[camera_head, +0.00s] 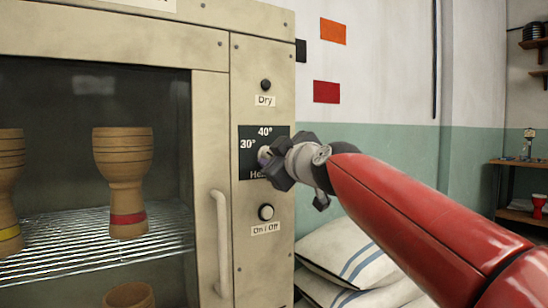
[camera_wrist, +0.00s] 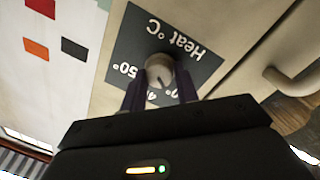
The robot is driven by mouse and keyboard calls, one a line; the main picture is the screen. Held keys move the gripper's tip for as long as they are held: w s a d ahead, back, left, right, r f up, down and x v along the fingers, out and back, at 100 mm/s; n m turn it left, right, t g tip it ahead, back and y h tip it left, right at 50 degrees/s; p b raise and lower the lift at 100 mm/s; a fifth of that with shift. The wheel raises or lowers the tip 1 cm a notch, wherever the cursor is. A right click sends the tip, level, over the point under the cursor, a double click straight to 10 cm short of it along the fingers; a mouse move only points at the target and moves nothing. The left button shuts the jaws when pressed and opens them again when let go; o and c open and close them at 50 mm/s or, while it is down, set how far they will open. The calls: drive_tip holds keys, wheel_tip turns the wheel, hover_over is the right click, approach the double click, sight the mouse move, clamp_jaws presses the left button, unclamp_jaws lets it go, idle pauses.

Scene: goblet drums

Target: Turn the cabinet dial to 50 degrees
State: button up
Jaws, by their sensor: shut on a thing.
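In the wrist view the plate appears upside down, with 50° at the dial's left and the other marks partly hidden by my fingers. My gripper (camera_head: 268,159) is shut on the dial, one finger on each side of it in the wrist view (camera_wrist: 161,88). The gripper covers most of the dial and the 50° mark in the head view. I cannot tell the dial's exact setting.
The beige cabinet has a Dry knob (camera_head: 265,85) above the plate and an On/Off knob (camera_head: 266,212) below. A door handle (camera_head: 221,245) stands out at left. Goblet drums (camera_head: 123,165) stand on the wire rack (camera_head: 80,250) behind the door. White sacks (camera_head: 350,250) lie at right.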

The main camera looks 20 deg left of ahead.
drive_tip(key=m, duration=0.5)
drive_tip(key=shift+m+g+p, duration=0.3)
drive_tip(key=shift+p, duration=0.05)
drive_tip(key=m+g, duration=0.1)
drive_tip(key=m, duration=0.4)
drive_tip(key=shift+w+r+m+p, duration=0.1)
drive_tip(key=shift+m+p, duration=0.25)
drive_tip(key=shift+m, duration=0.05)
drive_tip(key=m, duration=0.4)
drive_tip(key=shift+d+m+g+y+p, duration=0.1)
drive_tip(key=shift+m+g+y+p, duration=0.2)
drive_tip(key=shift+m+g, duration=0.1)
drive_tip(key=m, duration=0.5)
drive_tip(key=shift+w+g+y, duration=0.1)
drive_tip(key=shift+g+y, duration=0.2)
drive_tip(key=shift+y, duration=0.1)
drive_tip(key=o, duration=1)
drive_tip(key=shift+c, duration=0.2)
drive_tip(key=b+v, duration=0.2)
drive_tip(key=v, duration=0.5)
drive_tip(key=shift+s+d, duration=0.25)
drive_tip(key=shift+d, duration=0.05)
